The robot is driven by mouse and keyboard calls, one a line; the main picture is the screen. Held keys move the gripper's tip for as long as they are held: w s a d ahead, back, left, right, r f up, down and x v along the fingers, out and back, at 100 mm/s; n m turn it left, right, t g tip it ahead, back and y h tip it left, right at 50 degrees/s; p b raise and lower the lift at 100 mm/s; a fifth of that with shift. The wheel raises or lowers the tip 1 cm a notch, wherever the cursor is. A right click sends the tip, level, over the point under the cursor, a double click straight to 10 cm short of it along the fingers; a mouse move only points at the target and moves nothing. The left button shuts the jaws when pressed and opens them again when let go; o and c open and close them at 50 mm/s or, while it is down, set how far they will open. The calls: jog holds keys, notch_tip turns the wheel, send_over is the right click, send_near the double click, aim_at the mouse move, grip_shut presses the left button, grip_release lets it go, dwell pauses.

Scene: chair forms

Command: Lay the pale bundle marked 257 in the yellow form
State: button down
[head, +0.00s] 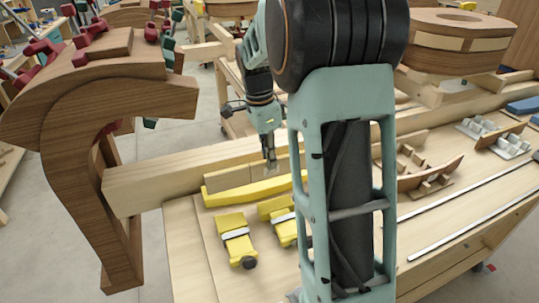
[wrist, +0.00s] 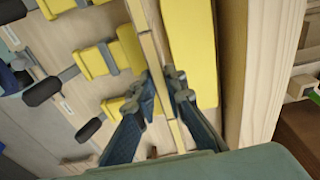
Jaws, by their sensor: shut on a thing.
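The pale bundle (head: 232,178) is a long, thin wooden strip standing on edge; its number cannot be read. My gripper (head: 270,168) is shut on it from above, and in the wrist view the two fingers (wrist: 168,88) are on either side of the narrow bundle (wrist: 152,50). The yellow form (head: 228,196) lies along the bundle's front side in the head view. In the wrist view yellow form surface (wrist: 192,50) shows close beside the bundle. Whether the bundle rests on the form's floor cannot be told. My arm hides the right end of both.
Yellow clamps (head: 236,240) lie on the bench in front of the form. A thick pale beam (head: 150,185) runs behind it. A large dark wooden form (head: 85,130) stands at the left. Curved strips (head: 432,177) and metal rods (head: 470,208) lie at the right.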

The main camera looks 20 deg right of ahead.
aim_at(268, 178)
jog(key=shift+f+b, duration=3.2)
jog(key=shift+f, duration=1.65)
jog(key=shift+f, duration=0.35)
jog(key=c, duration=1.9)
grip_release()
jog(key=shift+r, duration=0.1)
